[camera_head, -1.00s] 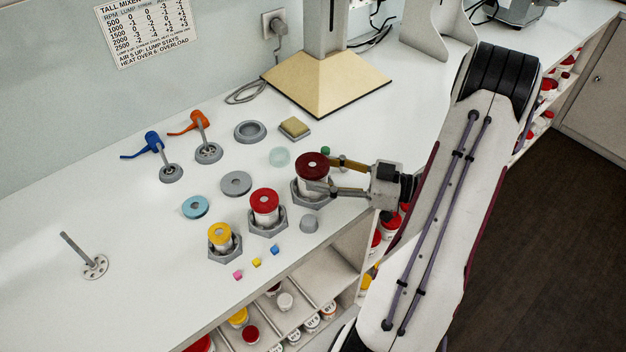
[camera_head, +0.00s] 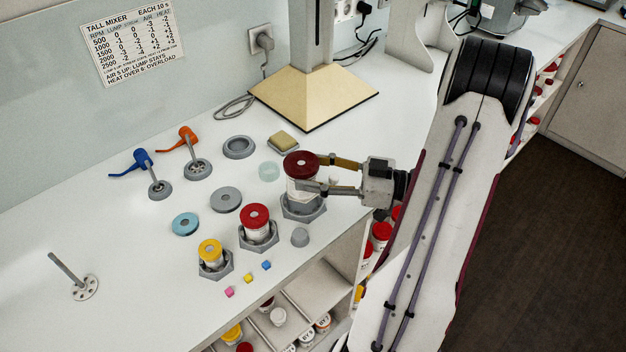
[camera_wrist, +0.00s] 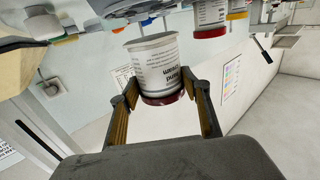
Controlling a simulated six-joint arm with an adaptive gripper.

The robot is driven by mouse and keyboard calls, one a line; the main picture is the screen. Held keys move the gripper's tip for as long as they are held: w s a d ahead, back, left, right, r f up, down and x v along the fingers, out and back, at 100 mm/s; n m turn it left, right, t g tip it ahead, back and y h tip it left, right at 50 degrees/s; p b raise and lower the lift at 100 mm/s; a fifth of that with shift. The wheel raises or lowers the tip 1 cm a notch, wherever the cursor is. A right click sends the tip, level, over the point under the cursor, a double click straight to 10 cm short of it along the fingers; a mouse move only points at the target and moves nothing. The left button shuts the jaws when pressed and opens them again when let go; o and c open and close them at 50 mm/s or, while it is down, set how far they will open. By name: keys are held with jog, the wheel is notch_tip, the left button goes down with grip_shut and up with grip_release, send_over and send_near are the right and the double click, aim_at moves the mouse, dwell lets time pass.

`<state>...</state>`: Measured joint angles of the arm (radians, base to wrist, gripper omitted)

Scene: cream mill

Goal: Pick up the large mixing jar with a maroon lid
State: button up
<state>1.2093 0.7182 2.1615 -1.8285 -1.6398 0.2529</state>
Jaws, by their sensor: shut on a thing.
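The large jar with a maroon lid (camera_head: 301,164) has a white labelled body and stands upright at the right end of a row of three lidded jars. My gripper (camera_head: 308,173) reaches in from the right and is shut on it, one finger on each side below the lid. The jar sits high over its grey hexagonal holder (camera_head: 303,209); I cannot tell whether its base is fully clear. In the wrist view the jar (camera_wrist: 157,65) appears upside down between my two fingers (camera_wrist: 160,98), its printed label facing the camera.
A red-lidded jar (camera_head: 255,215) and a yellow-lidded jar (camera_head: 210,250) stand in holders to the left. A beige mixer base (camera_head: 315,95) stands behind.

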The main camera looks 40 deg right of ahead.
jog(key=shift+r, duration=2.8)
